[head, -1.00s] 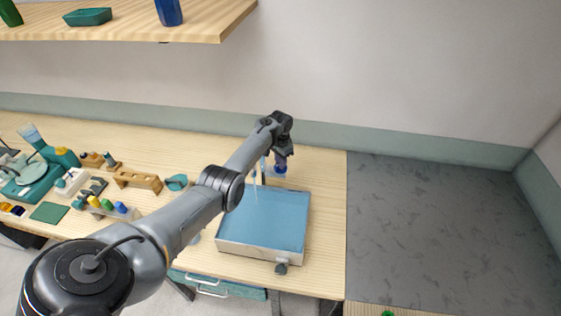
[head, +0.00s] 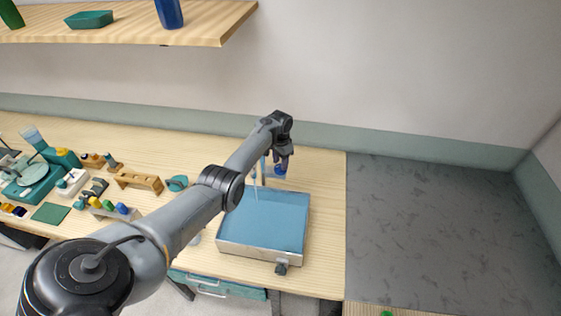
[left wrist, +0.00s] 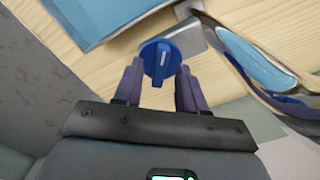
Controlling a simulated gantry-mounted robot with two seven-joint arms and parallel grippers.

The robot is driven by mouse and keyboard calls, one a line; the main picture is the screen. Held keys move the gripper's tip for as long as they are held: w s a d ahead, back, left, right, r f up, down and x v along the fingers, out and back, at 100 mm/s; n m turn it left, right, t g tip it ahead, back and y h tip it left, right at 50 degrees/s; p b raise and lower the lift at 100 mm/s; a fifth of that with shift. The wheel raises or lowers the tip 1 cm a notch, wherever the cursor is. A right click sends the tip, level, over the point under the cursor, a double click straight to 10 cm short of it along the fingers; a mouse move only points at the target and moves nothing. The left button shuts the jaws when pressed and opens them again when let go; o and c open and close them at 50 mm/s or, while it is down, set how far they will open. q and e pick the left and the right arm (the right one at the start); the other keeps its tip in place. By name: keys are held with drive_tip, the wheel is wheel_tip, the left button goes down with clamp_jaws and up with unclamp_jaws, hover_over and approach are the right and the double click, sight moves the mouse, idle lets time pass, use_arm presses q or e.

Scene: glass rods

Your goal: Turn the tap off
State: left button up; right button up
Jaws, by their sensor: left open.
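The blue tap knob (left wrist: 160,60) has a pale mark and sits between the two fingertips of my left gripper (left wrist: 157,66) in the left wrist view. The fingers are open, one on each side of it; I cannot tell whether they touch it. In the head view my left gripper (head: 282,161) is at the back of the sink (head: 265,222), with the knob (head: 279,171) partly hidden below it. The curved chrome spout (left wrist: 262,62) is right of the knob in the left wrist view. A thin pale-blue stream (head: 254,180) falls into the sink. My right gripper is out of view.
A wooden rack (head: 139,180), a teal object (head: 177,183) and several bottles and holders stand left of the sink. A shelf (head: 150,25) hangs above at the upper left. A dark grey surface (head: 440,230) to the right is clear.

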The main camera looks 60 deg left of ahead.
use_arm(q)
wheel_tip(320, 180, up, 5)
drive_tip(key=p, duration=0.4)
drive_tip(key=shift+r, duration=2.4)
